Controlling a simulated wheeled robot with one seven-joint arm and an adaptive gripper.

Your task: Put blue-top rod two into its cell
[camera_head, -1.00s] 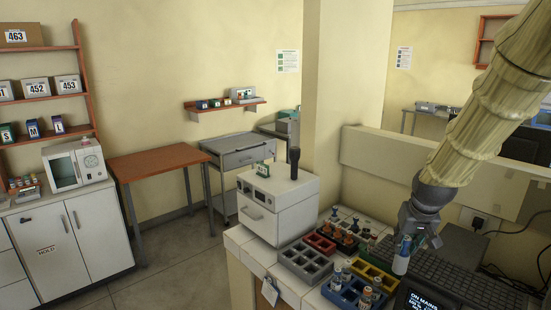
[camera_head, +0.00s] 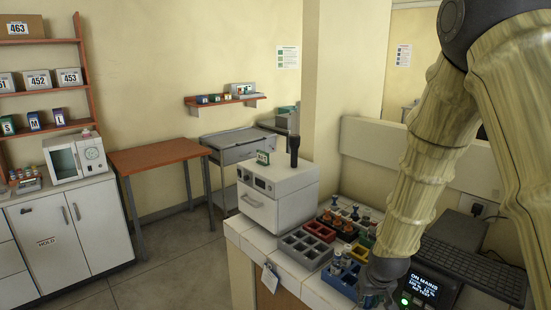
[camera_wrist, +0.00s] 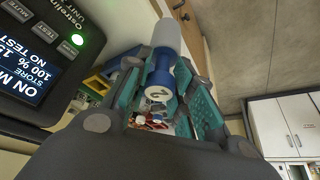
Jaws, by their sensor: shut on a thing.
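In the wrist view my gripper (camera_wrist: 163,98) is shut on blue-top rod two (camera_wrist: 166,48). Its blue top (camera_wrist: 158,92), marked with a 2, faces the camera, and its pale body extends away between the teal finger pads. In the head view my gripper (camera_head: 375,288) is low at the near edge of the rack group, beside the blue rack (camera_head: 326,290). The rod cannot be made out there. The blue rack holds several pale-bodied rods, and my arm hides part of it. A grey rack (camera_head: 305,249) beside it shows empty cells.
A red rack (camera_head: 320,231) and a yellow rack (camera_head: 360,251) stand behind, with orange and blue pieces nearby. A lit display unit (camera_head: 425,284) and keyboard (camera_head: 470,268) are right of my gripper. The white incubator box (camera_head: 280,196) stands at the counter's back left.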

